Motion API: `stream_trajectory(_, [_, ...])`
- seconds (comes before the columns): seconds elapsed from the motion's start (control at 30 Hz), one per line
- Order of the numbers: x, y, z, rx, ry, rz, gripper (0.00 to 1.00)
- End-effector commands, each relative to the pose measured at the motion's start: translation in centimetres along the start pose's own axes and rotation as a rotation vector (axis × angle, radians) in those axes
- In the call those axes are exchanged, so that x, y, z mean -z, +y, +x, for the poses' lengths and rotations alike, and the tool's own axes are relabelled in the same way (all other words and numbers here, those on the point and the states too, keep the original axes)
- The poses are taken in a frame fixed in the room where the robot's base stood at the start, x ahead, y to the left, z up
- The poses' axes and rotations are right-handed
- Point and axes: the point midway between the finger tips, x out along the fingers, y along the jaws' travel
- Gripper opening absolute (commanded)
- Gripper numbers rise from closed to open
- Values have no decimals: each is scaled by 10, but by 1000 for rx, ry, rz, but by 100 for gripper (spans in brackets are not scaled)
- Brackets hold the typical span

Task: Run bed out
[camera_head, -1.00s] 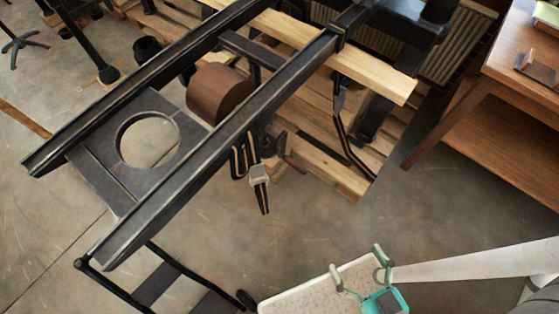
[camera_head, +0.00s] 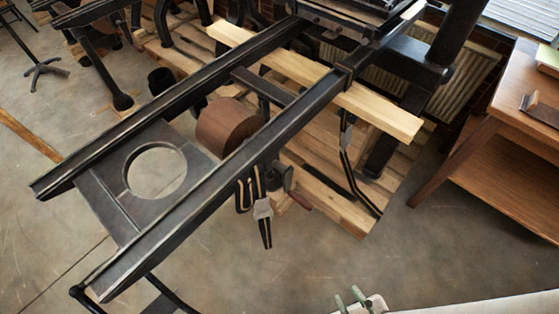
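The hand press has two long dark rails (camera_head: 215,190) running from lower left to upper right. The near stretch of rails carries no bed. A dark flat assembly (camera_head: 345,22) at the top edge may be the bed, but it is cut off. A brown wooden drum (camera_head: 228,127) sits between and below the rails. A crank with a reddish-brown grip (camera_head: 300,201) hangs beside the right rail. My gripper (camera_head: 347,294) seems to be the pair of pale green tips at the bottom edge, well below and right of the grip and touching nothing visible. Its opening is cut off.
A frame plate with a round hole (camera_head: 157,170) joins the rails at lower left. A pale wooden beam (camera_head: 385,115) crosses under the rails. A wooden desk (camera_head: 500,150) stands at right. Grey floor (camera_head: 340,255) is clear between the crank and my white arm.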

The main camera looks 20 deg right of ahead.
Motion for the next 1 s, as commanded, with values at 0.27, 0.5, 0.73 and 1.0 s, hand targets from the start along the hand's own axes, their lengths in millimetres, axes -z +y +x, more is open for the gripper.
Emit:
stream_trajectory(0.27, [-86,-20,82,123,-205,-483,0])
stream_trajectory(0.5, [-135,-28,153,205,-372,-908,0])
stream_trajectory(0.73, [-152,-33,218,264,-536,-1290,0])
stream_trajectory(1.0, [-133,-47,283,316,-753,-1685,0])
